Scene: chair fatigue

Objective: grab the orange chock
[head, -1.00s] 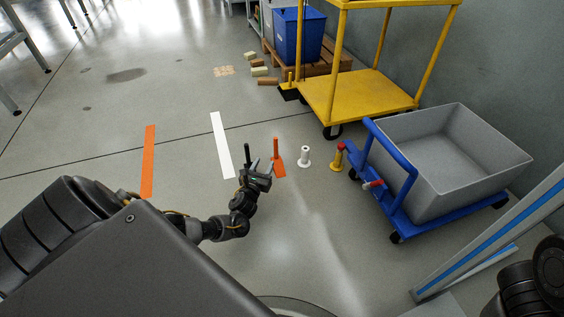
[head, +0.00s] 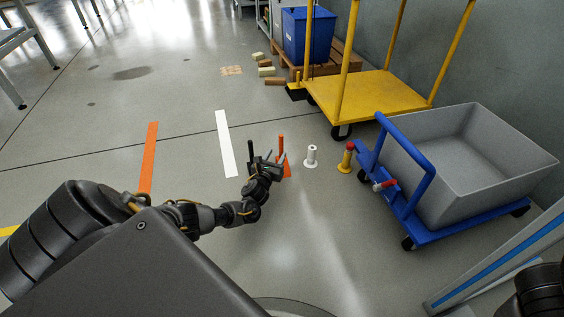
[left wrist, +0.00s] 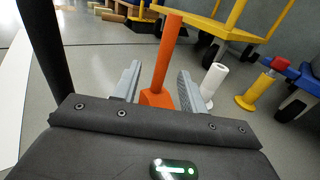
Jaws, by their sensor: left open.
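The orange chock (head: 281,147) stands on the floor with its handle upright and its wider base partly hidden behind my left gripper (head: 264,161) in the head view. In the left wrist view the chock (left wrist: 167,58) shows ahead, framed between the two grey fingers of my left gripper (left wrist: 158,92). The fingers are open and hold nothing. The handle rises above them in the picture. I cannot tell whether the base is within their reach. My right gripper is not in view.
A white spool-like post (head: 311,156) and a yellow post with a red top (head: 346,158) stand to the chock's right. Beyond them is a blue cart (head: 430,232) with a grey bin (head: 470,150). A yellow trolley (head: 375,95) stands behind. Floor to the left is clear apart from flat stripes.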

